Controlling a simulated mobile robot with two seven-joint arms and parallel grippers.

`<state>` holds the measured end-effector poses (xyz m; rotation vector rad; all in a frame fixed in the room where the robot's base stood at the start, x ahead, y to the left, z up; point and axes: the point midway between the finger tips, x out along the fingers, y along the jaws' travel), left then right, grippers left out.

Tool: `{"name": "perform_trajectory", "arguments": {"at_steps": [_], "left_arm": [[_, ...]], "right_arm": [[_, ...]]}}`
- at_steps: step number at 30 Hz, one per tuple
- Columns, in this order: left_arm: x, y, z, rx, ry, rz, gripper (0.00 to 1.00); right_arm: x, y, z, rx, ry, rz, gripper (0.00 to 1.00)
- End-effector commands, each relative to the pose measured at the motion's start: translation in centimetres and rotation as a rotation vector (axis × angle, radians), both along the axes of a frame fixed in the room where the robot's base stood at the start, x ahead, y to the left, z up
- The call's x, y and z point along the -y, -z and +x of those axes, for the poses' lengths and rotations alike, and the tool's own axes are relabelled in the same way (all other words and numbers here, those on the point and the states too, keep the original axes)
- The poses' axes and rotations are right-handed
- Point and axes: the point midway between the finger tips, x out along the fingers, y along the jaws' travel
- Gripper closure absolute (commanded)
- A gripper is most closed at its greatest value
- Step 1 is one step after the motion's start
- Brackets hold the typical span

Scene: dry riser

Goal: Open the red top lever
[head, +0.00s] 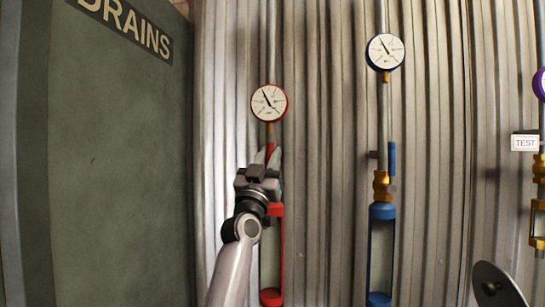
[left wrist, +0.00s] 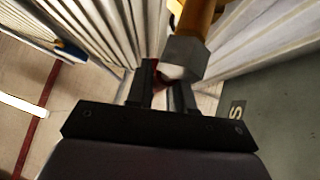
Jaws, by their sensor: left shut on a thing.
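The red riser has a gauge with a red rim (head: 269,103) at its top and a red lower pipe section (head: 271,297). The red top lever (head: 270,148) shows only as a short red strip just below the gauge, upright beside the pipe. My left gripper (head: 267,157) is at the lever and hides most of it and the valve behind. In the left wrist view the fingers (left wrist: 168,90) are shut on the lever, with a bit of red between them. A brass pipe with a grey hex fitting (left wrist: 187,57) stands right above the fingers. My right gripper is not in view.
A blue riser with a gauge (head: 385,52) and an upright blue lever (head: 392,158) stands to the right. A purple riser with a TEST sign (head: 524,143) is at the right edge. A green DRAINS cabinet (head: 120,170) is at left. Corrugated metal (head: 325,180) backs the risers.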

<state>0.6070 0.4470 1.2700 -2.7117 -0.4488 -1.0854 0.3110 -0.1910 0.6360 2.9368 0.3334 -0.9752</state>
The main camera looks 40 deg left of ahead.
Motion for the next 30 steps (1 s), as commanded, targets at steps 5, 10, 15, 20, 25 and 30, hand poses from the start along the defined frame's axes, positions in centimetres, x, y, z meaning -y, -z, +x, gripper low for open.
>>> {"name": "perform_trajectory", "arguments": {"at_steps": [5,10,15,20,25,30], "left_arm": [[-0.19,-0.02,-0.11,0.009,-0.002,-0.012,1.00],[-0.20,-0.01,-0.11,0.009,-0.003,-0.012,1.00],[-0.21,-0.01,-0.11,0.008,-0.003,-0.012,0.69],[-0.17,-0.01,-0.09,0.008,-0.002,-0.012,0.58],[-0.11,0.05,-0.10,0.007,-0.001,-0.011,0.58],[0.17,0.91,-0.76,0.006,-0.001,-0.010,0.58]], "right_arm": [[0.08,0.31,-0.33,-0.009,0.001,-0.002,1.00],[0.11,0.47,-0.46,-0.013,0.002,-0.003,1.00],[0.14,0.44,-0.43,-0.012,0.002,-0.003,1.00],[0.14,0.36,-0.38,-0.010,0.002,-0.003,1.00],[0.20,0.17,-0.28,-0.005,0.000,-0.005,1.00],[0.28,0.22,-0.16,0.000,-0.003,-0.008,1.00]]}}
